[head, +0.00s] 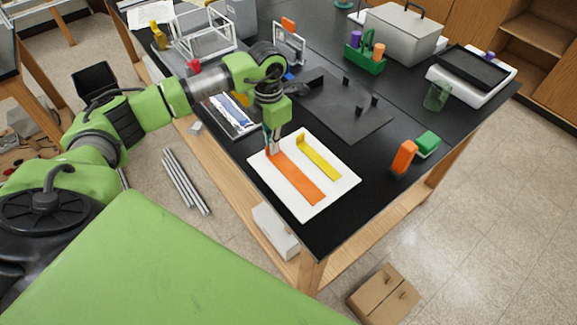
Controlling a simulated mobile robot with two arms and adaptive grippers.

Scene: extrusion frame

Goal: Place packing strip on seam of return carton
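A white board (343,185) lies near the front corner of the black table, with an orange strip (300,182) and a shorter yellow strip (321,158) flat on it. The yellow strip has a small raised tab at its far-left end. I cannot tell which one is the packing strip. My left gripper (273,151) points down at the far-left end of the orange strip. Its fingers hide that end, so whether they grip it is unclear. A brown cardboard carton (370,299) with a line across its top sits on the floor at the bottom right. My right gripper is not in view.
An orange upright object (404,157) and a green block (428,142) stand right of the board. A dark mat (345,108) with small black posts lies behind it. A white box (276,230) sits below the table edge. The floor around the carton is clear.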

